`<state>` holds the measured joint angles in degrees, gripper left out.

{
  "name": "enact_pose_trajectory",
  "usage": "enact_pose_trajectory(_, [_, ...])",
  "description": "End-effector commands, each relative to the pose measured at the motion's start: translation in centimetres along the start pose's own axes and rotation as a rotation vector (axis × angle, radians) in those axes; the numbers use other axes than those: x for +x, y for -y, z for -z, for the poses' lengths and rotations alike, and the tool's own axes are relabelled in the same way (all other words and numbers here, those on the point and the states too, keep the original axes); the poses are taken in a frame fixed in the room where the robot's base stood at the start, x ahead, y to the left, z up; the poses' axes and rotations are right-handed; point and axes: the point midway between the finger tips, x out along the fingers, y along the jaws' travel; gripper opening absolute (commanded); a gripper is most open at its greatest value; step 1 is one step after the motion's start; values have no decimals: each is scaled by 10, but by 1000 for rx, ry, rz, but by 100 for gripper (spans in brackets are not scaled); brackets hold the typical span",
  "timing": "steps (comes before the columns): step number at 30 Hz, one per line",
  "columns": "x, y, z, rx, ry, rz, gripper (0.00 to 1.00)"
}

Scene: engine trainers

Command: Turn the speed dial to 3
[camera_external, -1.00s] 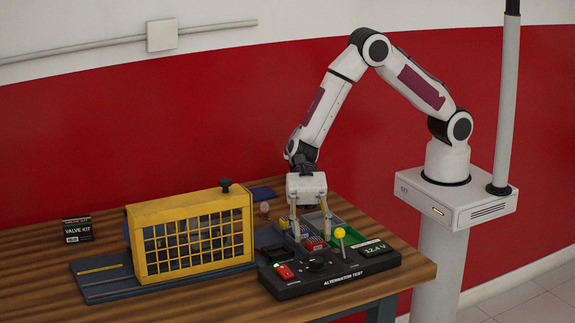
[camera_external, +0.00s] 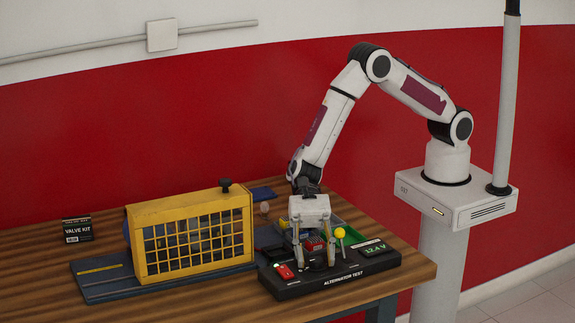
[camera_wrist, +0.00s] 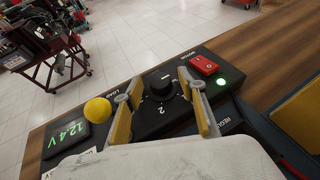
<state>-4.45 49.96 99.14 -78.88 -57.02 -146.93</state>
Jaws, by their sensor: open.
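The speed dial (camera_wrist: 158,84) is a round black knob on the black alternator test panel (camera_external: 323,284). In the wrist view a white pointer mark shows on the knob, and a white "2" is printed on the panel near it. My gripper (camera_external: 316,262) is over the panel at the dial. In the wrist view its two yellow-padded fingers (camera_wrist: 160,98) stand apart, one on each side of the knob. The gripper is open. I cannot tell whether either finger touches the knob. In the external view the fingers partly hide the dial.
A yellow caged unit (camera_external: 190,204) stands to the left. Bins (camera_external: 348,225) lie behind the panel.

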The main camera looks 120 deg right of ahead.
Motion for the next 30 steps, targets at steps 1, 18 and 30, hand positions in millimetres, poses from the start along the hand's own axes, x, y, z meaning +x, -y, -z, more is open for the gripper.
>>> enact_pose_trajectory(1, [1, 0, 0, 0, 0, 0, 40])
enact_pose_trajectory(18, [0, 0, 0, 2, 1, 5, 13])
enact_pose_trajectory(30, [2, -3, -2, 39, 4, 95, 2])
